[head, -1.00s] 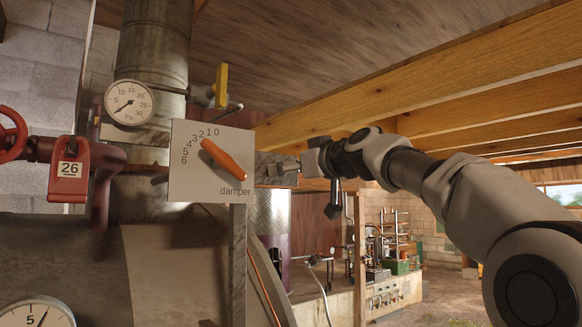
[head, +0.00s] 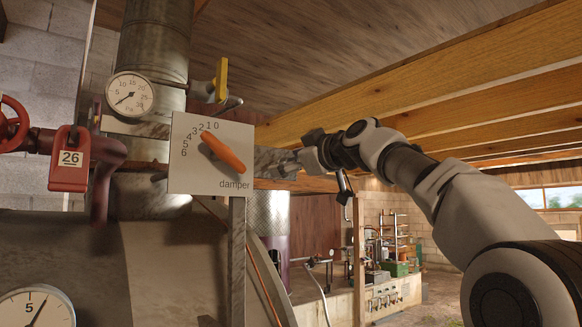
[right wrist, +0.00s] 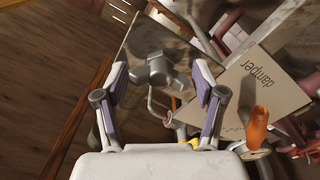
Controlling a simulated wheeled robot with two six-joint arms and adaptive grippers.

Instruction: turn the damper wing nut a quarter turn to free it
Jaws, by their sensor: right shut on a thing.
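The white damper plate (head: 190,175) carries a 0 to 6 scale and an orange lever (head: 222,152), whose upper end lies near the 2 and 3. The grey wing nut (right wrist: 157,72) shows in the right wrist view between my finger pads, beside the damper plate (right wrist: 262,88). My right gripper (head: 288,162) reaches in from the right, just right of the plate in the head view. It is shut on the wing nut, one finger on each side in the right wrist view (right wrist: 160,82). In the head view I cannot make out the nut. My left gripper is not in view.
A pressure gauge (head: 130,95) and a yellow-handled valve (head: 221,80) sit by the flue (head: 155,45). Wooden beams (head: 430,95) run above my right arm. A bench with equipment (head: 390,292) stands farther back.

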